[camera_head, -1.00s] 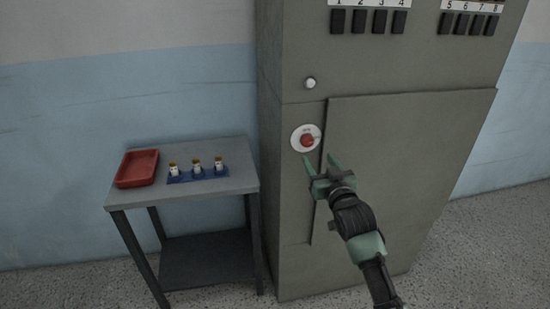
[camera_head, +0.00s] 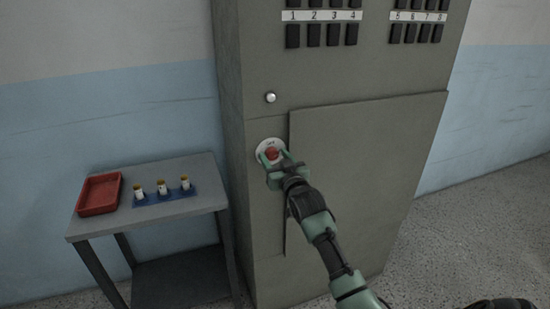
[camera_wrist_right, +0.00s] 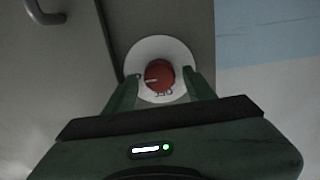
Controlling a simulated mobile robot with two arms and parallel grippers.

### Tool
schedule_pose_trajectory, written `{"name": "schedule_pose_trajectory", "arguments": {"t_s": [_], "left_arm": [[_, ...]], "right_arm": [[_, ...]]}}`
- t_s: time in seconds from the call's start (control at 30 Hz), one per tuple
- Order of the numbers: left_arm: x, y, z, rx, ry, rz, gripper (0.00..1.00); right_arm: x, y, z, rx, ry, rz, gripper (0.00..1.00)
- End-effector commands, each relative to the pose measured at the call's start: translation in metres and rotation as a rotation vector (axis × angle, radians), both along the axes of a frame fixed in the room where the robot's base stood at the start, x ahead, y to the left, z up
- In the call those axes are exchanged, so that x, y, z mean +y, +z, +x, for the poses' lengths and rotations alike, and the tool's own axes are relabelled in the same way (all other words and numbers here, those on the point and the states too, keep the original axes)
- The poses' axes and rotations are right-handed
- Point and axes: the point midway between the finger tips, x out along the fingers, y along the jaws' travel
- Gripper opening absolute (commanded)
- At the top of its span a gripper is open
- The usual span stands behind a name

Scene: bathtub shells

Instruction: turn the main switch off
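The main switch is a red round knob (camera_head: 271,153) on a white round plate (camera_head: 263,144), on the front of a grey cabinet (camera_head: 355,150). My right gripper (camera_head: 272,162) is at the knob. In the right wrist view the red knob (camera_wrist_right: 159,74) with a pale pointer mark lies between the two green fingertips of my right gripper (camera_wrist_right: 161,80). The fingers are open, one on each side of the knob, with small gaps that look clear. The white plate (camera_wrist_right: 159,47) shows around the knob. My left gripper is not in view.
A white button (camera_head: 270,98) is above the switch. Rows of black breakers (camera_head: 322,35) are higher up. A raised panel (camera_head: 370,160) is just right of the switch. A small table (camera_head: 160,219) at left holds a red tray (camera_head: 99,194) and a blue rack (camera_head: 164,197) with small bottles.

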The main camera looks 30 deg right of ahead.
Motion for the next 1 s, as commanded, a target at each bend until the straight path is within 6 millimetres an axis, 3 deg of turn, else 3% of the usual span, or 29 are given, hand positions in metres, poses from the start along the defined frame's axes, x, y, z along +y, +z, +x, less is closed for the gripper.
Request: {"name": "schedule_pose_trajectory", "arguments": {"t_s": [0.03, 0.17, 0.2, 0.57, 1.0], "left_arm": [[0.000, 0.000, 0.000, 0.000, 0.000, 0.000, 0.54], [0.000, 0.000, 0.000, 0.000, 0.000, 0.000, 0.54], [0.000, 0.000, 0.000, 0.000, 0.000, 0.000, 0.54], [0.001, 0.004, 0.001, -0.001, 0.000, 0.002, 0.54], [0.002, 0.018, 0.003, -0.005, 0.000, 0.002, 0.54]], "right_arm": [[0.000, 0.000, 0.000, 0.000, 0.000, 0.000, 0.38], [0.000, 0.000, 0.000, 0.000, 0.000, 0.000, 0.02], [0.000, 0.000, 0.000, 0.000, 0.000, 0.000, 0.00], [0.000, 0.000, 0.000, 0.016, 0.001, -0.062, 0.00], [0.001, 0.001, 0.000, 0.098, 0.001, -0.404, 0.00]]}}
